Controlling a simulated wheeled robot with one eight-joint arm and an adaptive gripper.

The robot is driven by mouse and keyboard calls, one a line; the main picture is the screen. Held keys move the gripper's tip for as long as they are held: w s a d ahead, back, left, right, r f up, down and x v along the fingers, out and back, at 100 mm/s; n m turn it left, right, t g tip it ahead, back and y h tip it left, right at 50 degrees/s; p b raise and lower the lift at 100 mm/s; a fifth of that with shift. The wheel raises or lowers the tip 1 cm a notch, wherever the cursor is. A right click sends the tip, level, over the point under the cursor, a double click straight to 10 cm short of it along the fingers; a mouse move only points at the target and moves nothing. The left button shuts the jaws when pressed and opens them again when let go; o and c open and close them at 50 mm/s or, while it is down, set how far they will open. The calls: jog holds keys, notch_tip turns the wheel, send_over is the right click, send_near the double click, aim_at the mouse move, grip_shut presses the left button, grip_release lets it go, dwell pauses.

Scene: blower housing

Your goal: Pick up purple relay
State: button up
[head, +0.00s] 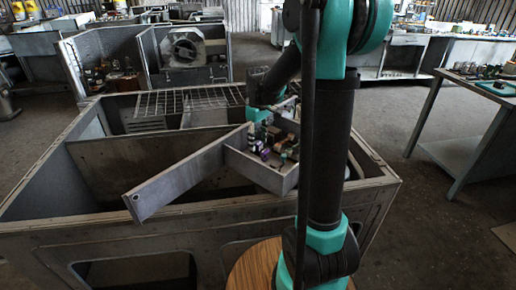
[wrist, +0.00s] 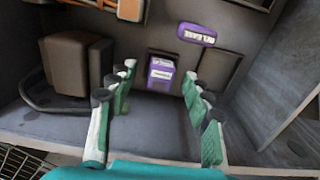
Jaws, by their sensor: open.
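The purple relay (wrist: 161,70) is a small box with pale labels, in the wrist view at upper middle, inside the grey housing. A small purple patch (head: 265,154) among the parts in the head view may be it. My gripper (wrist: 159,84) is open, its green and white fingers spread to the left and right of the relay's line. The relay shows between the fingertips; I cannot tell how far beyond them it is. A purple plate with white lettering (wrist: 197,34) is above and right of the relay.
In the wrist view a brown block (wrist: 77,62) with a black cable is close left of the fingers. Housing walls (wrist: 262,100) rise on the right. In the head view a hinged grey panel (head: 180,178) sticks out over the large grey cabinet (head: 160,228).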

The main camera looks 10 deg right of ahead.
jog(key=c, duration=1)
